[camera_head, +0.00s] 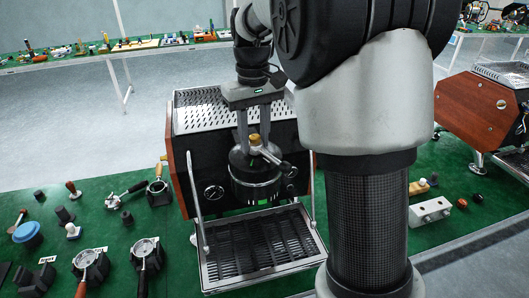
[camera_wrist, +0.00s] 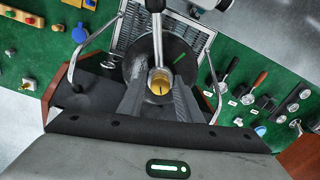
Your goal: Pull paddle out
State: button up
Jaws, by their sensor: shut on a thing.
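The espresso machine (camera_head: 233,112) stands on the green table, with a black group head (camera_head: 255,187) at its front. The paddle (camera_head: 268,155) sits on top of the group head, with a tan, wood-like knob and a lever that points toward the front right. In the wrist view the paddle's knob (camera_wrist: 161,82) lies between my fingertips, and a metal rod runs from it to the top edge. My gripper (camera_head: 255,135) points down from above and is shut on the paddle at its knob. The fingers partly hide the paddle's base.
The machine's drip tray (camera_head: 262,246) lies below the group head, between two thin steam wands (camera_head: 195,195). Portafilters (camera_head: 146,250) and small tools lie on the green table at left. A white block (camera_head: 429,211) lies at right. My arm covers the machine's right side.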

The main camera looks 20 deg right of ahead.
jog(key=shift+r+p, duration=0.85)
jog(key=shift+r, duration=0.1)
dwell(0.6)
jog(key=shift+r+p, duration=1.3)
jog(key=shift+r, duration=0.05)
jog(key=shift+r, duration=0.1)
jog(key=shift+r+p, duration=1.45)
jog(key=shift+p, duration=0.05)
